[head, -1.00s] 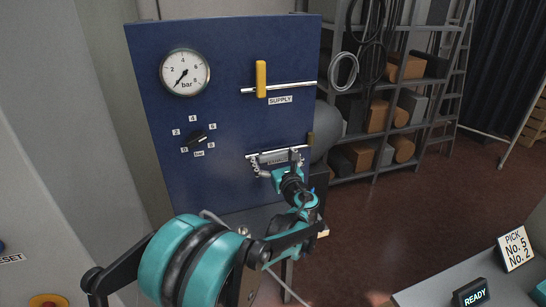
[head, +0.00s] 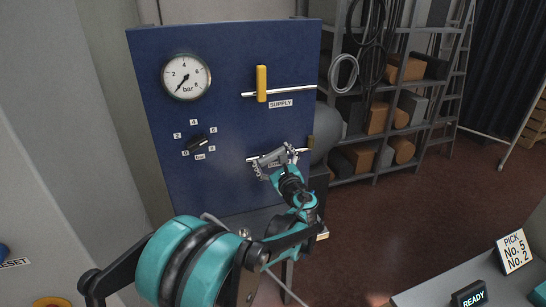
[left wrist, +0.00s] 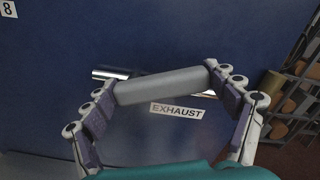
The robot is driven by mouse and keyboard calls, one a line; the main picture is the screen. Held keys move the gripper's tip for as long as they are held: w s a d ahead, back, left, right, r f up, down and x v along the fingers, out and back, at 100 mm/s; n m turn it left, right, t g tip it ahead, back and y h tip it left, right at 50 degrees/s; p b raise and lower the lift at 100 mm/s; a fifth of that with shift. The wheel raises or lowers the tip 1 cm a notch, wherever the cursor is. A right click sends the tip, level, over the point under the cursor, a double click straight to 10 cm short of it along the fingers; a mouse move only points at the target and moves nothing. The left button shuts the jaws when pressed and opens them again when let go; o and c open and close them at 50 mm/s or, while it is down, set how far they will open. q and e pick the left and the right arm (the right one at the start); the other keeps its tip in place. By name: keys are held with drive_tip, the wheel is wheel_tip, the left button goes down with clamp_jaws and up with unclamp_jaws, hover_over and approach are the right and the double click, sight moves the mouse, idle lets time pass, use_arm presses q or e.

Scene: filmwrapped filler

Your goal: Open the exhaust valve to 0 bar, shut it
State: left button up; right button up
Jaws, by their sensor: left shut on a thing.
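The exhaust valve's grey handle (left wrist: 163,86) lies at a slight angle across its metal pipe (left wrist: 107,73) on the blue panel, above the EXHAUST label (left wrist: 176,110). My left gripper (head: 276,161) is shut on it, with one finger at each end of the handle in the left wrist view (left wrist: 161,84). In the head view the gripper hides most of this valve. The round pressure gauge (head: 186,76) is at the panel's upper left. Its needle points down and left, near the low end of the scale. My right gripper is not in view.
The yellow supply handle (head: 261,83) stands upright across its pipe above the exhaust valve. A black selector knob (head: 197,143) is at the panel's left. Shelves (head: 375,120) with boxes stand to the right, and a desk with signs (head: 515,250) at lower right.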

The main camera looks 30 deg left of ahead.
sight(259, 147)
use_arm(q)
drive_tip(key=n, duration=0.2)
drive_tip(key=r+n, duration=0.1)
drive_tip(key=shift+s+a+n+p, duration=0.25)
drive_tip(key=shift+n+p, duration=0.15)
drive_tip(key=n, duration=0.3)
drive_tip(key=shift+s+a+r+n, duration=0.3)
drive_tip(key=shift+s, duration=0.05)
drive_tip(key=n, duration=0.2)
drive_tip(key=n+p, duration=0.1)
drive_tip(key=shift+s+a+r, duration=0.15)
drive_tip(key=shift+s+a, duration=0.15)
drive_tip(key=shift+s, duration=0.1)
drive_tip(key=shift+s+a+n, duration=0.15)
drive_tip(key=shift+n, duration=0.55)
drive_tip(key=shift+s+a+n, duration=0.1)
drive_tip(key=shift+n, duration=0.6)
drive_tip(key=o, duration=1.5)
drive_tip(key=shift+o, duration=0.2)
